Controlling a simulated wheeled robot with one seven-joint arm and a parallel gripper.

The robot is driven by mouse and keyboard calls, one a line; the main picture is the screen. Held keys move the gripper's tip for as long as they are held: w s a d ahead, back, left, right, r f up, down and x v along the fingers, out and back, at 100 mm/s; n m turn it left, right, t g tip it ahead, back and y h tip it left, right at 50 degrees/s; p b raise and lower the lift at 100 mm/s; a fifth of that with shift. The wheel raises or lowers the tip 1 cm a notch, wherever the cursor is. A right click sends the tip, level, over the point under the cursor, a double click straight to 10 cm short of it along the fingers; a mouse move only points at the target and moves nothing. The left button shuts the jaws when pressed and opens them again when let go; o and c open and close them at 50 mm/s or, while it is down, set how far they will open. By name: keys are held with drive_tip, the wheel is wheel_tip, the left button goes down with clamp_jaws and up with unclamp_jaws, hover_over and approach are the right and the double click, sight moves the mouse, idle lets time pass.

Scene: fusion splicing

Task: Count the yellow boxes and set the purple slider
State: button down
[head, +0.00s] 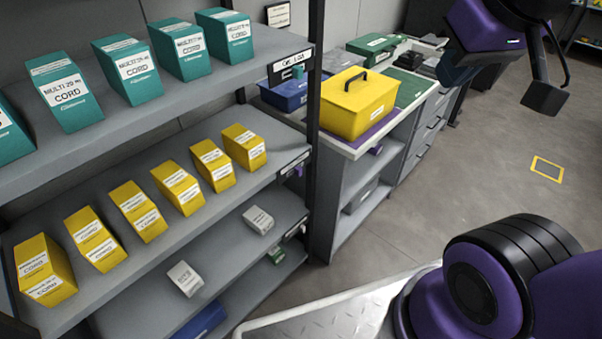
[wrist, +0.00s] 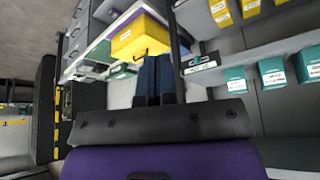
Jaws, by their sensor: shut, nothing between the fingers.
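Several yellow cord boxes (head: 178,188) stand in a slanting row on the middle shelf (head: 150,262) in the head view. Some yellow boxes (head: 46,270) at the near left are large and close. A small purple piece (head: 297,171) shows at the right end of that shelf's front edge, by a label; it may be the slider, but its setting is too small to read. My gripper (wrist: 158,82) is shut and empty in the wrist view, its dark fingers together. It is in the air, apart from the shelves.
Teal cord boxes (head: 130,69) fill the upper shelf, with a label and a small teal piece at its end. Small white boxes (head: 184,278) lie on a lower shelf. A yellow case (head: 360,103) stands on the workbench beside the dark rack post. Open floor (head: 470,170) lies right.

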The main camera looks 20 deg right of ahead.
drive_tip(key=c, duration=1.3)
unclamp_jaws()
drive_tip(key=shift+w, duration=0.2)
drive_tip(key=shift+o, duration=1.3)
drive_tip(key=w+d+f+n, duration=0.1)
drive_tip(key=w+f, duration=0.1)
drive_tip(key=w, duration=0.5)
drive_tip(key=w+d+f+n+t+h, duration=0.1)
drive_tip(key=w+d+f, duration=0.1)
drive_tip(key=w, duration=0.6)
drive_tip(key=shift+f+n+h, duration=0.3)
drive_tip(key=shift+f, duration=0.5)
drive_tip(key=w+d+f+n+t+y, duration=0.15)
drive_tip(key=w+f+n, duration=0.25)
drive_tip(key=w+f, duration=0.9)
drive_tip(key=t+y, duration=0.8)
drive_tip(key=y, duration=0.1)
approach(301, 170)
drive_tip(key=shift+m, duration=0.3)
drive_tip(key=x, duration=1)
